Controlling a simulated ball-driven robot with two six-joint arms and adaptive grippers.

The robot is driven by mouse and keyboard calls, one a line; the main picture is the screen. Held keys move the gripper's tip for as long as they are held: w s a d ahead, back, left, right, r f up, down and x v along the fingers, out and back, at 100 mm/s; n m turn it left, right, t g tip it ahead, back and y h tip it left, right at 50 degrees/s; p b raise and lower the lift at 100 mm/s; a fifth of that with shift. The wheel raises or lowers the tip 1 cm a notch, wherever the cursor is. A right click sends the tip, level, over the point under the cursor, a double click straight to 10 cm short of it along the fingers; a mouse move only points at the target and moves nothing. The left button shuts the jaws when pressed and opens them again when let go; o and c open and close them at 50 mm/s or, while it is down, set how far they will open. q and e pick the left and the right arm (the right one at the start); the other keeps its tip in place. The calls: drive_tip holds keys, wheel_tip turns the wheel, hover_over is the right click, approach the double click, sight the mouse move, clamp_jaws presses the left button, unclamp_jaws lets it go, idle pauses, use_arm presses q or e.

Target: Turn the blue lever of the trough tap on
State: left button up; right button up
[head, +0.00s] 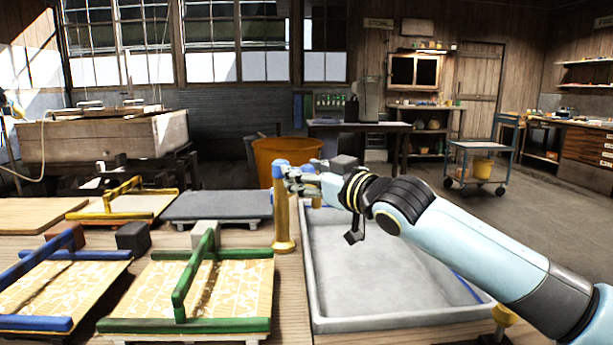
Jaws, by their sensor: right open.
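The trough tap (284,220) is a brass post standing on the bench at the left edge of the grey trough (313,285). A blue part (280,170) shows at its top, partly hidden by my right gripper; I cannot tell how the lever is turned. My right gripper (291,180) reaches in from the right, over the trough's far left corner. It is open, with its fingers at the blue top of the tap; contact is hard to tell. My left gripper is out of view.
Frames with green (190,325), blue (38,322) and yellow (122,215) bars lie left of the tap. An orange bucket (285,155) stands behind the tap. A blue cart (480,150) stands far right on open floor.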

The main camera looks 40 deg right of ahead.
drive_tip(key=c, duration=1)
clamp_jaws()
